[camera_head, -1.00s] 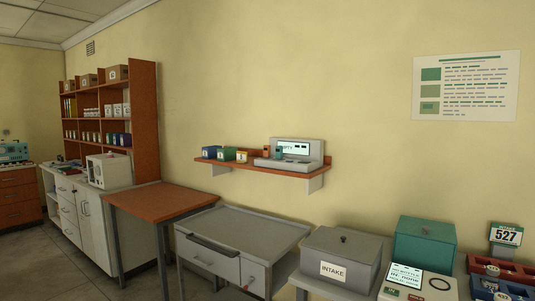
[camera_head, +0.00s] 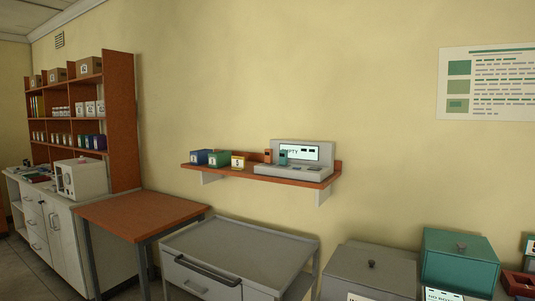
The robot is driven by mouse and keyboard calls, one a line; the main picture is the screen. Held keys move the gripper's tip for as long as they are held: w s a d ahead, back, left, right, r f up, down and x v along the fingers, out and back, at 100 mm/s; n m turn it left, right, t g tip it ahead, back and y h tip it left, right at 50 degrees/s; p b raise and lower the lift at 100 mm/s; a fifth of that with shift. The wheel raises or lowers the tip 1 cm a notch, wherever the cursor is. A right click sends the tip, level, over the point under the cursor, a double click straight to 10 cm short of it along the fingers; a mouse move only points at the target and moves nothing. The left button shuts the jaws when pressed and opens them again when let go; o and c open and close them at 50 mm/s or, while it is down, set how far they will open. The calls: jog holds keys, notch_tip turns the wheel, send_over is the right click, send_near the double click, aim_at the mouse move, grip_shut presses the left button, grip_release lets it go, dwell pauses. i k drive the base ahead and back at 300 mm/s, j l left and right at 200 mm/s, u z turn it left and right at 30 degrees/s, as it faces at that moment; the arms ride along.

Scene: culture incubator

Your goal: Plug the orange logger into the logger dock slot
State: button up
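A small orange device (camera_head: 267,156), which looks like the orange logger, stands upright at the left end of the dock on the wall shelf. I cannot tell whether it sits in a slot or just behind or beside the dock. The pale grey logger dock (camera_head: 262,170) has a raised back with a lit screen, partly hidden, reading "...PTY". A teal device (camera_head: 283,158) stands upright at the dock in front of the screen. Dark slot-like marks show on the dock's top to the right. My gripper is not in view.
Below stand a grey cart (camera_head: 240,245), a brown table (camera_head: 140,212), a grey lidded box (camera_head: 370,272) and a teal box (camera_head: 460,262).

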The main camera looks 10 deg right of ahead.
aim_at(269, 152)
jog(key=i+j+z, duration=0.25)
jog(key=i+j, duration=0.7)
jog(key=i, duration=0.15)
jog(key=i+j+z, duration=0.25)
jog(key=i+j, duration=0.8)
jog(key=j, duration=0.15)
